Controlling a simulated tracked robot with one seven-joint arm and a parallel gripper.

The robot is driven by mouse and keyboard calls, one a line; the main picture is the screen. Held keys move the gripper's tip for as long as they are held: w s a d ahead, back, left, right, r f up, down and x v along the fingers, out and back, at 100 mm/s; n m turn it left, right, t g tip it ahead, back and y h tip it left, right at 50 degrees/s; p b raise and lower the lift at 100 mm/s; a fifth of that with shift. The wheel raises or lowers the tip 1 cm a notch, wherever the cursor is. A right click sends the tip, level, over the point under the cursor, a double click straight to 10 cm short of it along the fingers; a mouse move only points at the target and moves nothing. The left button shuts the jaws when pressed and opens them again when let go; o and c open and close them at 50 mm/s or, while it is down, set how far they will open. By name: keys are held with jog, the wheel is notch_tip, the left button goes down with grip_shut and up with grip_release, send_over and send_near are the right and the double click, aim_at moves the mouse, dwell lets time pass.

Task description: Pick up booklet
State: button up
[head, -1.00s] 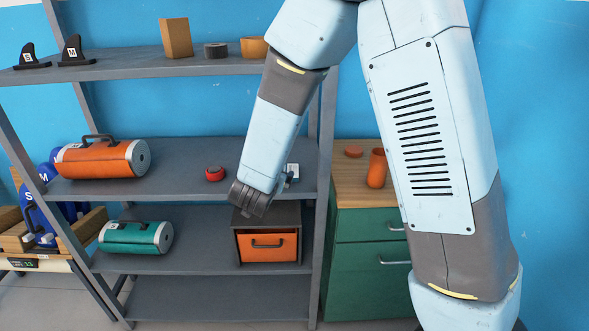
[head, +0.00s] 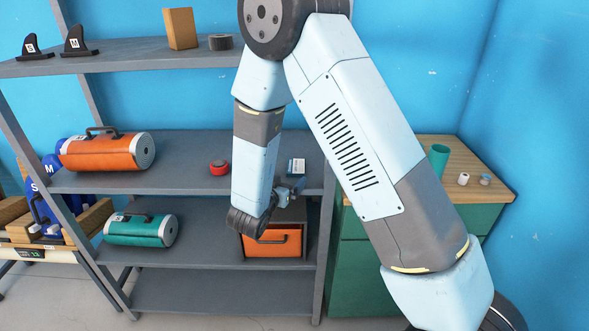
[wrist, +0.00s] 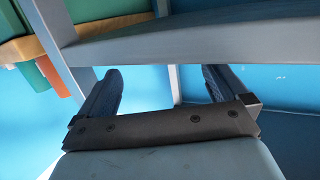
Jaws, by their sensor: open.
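A small blue-and-white item (head: 297,167) stands on the middle shelf, right of my forearm in the head view. It may be the booklet, but it is too small to be sure. My gripper (head: 289,188) is partly hidden behind my wrist, just below and in front of that item in the picture. In the wrist view my gripper (wrist: 162,72) has its two dark fingers wide apart with nothing between them. No booklet can be made out in the wrist view.
A grey shelf rack (head: 200,262) holds an orange cylinder (head: 105,152), a teal cylinder (head: 140,230), a red tape roll (head: 219,167) and an orange-drawer box (head: 272,244). A green cabinet (head: 360,265) stands at right. A grey shelf beam (wrist: 190,40) crosses close beyond my fingers.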

aim_at(294, 169)
jog(key=shift+r+x, duration=0.15)
jog(key=shift+x, duration=1.6)
jog(key=shift+r+x, duration=0.1)
jog(key=shift+x, duration=1.65)
jog(key=shift+c, duration=0.3)
jog(key=c, duration=1.1)
jog(key=shift+r, duration=0.1)
jog(key=shift+c, duration=0.2)
